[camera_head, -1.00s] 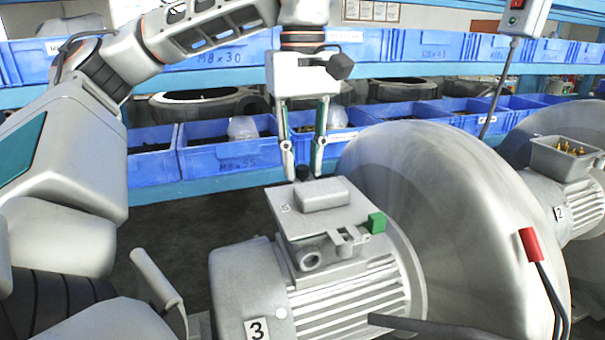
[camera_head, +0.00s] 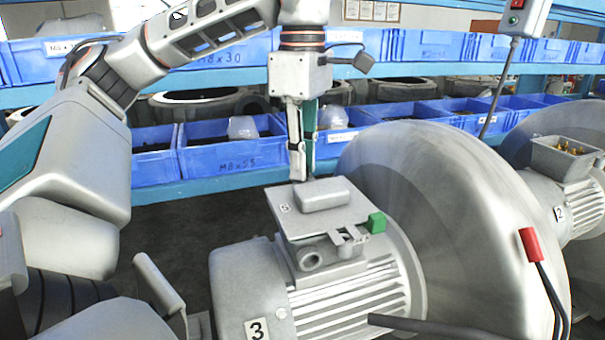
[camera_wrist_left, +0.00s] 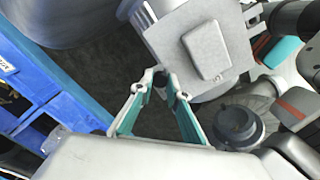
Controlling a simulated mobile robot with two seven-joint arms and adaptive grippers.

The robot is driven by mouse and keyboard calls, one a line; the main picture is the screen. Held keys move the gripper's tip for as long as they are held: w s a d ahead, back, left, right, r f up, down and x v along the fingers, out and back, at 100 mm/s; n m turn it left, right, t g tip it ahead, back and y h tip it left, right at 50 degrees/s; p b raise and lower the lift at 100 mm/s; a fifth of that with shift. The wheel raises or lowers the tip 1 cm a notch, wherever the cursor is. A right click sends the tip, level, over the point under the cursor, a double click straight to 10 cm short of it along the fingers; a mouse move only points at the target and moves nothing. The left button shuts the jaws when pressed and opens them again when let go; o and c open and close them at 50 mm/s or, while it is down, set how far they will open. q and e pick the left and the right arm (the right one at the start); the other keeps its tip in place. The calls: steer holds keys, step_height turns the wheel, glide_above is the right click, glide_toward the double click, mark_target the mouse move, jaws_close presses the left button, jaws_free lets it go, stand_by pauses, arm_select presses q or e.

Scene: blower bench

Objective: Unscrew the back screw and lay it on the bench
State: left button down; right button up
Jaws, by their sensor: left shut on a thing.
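My left gripper (camera_head: 302,178) points down at the back edge of the grey terminal box lid (camera_head: 345,212) on the motor marked 3 (camera_head: 350,292). In the left wrist view its fingertips (camera_wrist_left: 162,80) are close together, shut on the small dark back screw (camera_wrist_left: 160,79). The screw is mostly hidden by the fingers. I cannot tell whether it is still seated in the lid. The lid with its raised block also shows in the left wrist view (camera_wrist_left: 180,40).
A large round blower housing (camera_head: 450,200) stands right of the motor. Blue bins (camera_head: 230,155) line the shelves behind. Motor 2 (camera_head: 575,205) and a red-ended cable (camera_head: 530,245) are at the right.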

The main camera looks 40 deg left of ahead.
arm_select(q)
steer(key=n, duration=1.6)
steer(key=c, duration=2.2)
jaws_free()
